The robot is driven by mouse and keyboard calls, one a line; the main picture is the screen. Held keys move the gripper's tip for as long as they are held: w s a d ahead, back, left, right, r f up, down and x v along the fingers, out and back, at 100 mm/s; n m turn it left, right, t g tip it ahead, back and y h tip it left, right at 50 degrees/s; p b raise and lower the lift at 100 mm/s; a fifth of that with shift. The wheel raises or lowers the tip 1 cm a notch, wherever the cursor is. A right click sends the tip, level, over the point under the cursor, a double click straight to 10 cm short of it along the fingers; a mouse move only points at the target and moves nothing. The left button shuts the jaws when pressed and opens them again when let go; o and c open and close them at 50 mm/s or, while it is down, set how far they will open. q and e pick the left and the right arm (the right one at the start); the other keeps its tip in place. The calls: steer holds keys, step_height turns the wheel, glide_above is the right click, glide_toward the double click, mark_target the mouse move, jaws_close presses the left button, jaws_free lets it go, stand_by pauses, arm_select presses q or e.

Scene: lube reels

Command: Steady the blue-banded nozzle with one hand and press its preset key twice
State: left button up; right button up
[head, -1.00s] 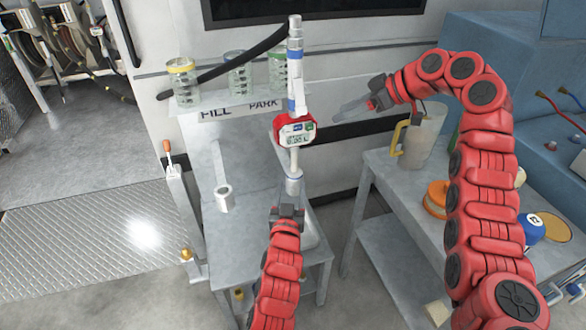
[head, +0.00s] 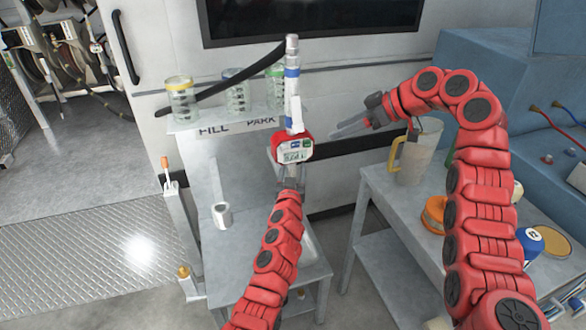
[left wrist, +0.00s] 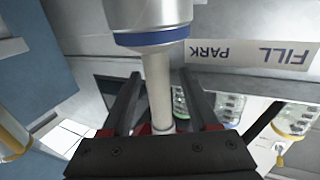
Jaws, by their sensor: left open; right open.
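The blue-banded nozzle (head: 292,108) stands upright at the shelf, with a red meter head (head: 293,148) whose small display and keys face me. My left gripper (head: 290,176) is open just below the meter head. In the left wrist view its two fingers (left wrist: 165,100) lie on either side of the nozzle's pale tube (left wrist: 157,85), with a blue band (left wrist: 152,37) beyond. Whether the fingers touch the tube is hard to tell. My right gripper (head: 350,126) is open and empty, to the right of the meter head and apart from it.
Several banded jars (head: 182,103) stand on the shelf marked FILL and PARK (head: 215,128). A pitcher (head: 414,158), an orange-rimmed item (head: 434,214) and a blue item (head: 530,243) stand on the right bench (head: 385,190). A small white cup (head: 222,215) is on the lower left surface.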

arm_select(q)
steer(key=shift+w+r, duration=0.1)
steer(key=shift+w, duration=0.15)
steer(key=shift+c, duration=0.2)
jaws_close()
arm_select(e)
steer(key=shift+c, duration=0.2)
stand_by(0.9)
jaws_close()
stand_by(1.5)
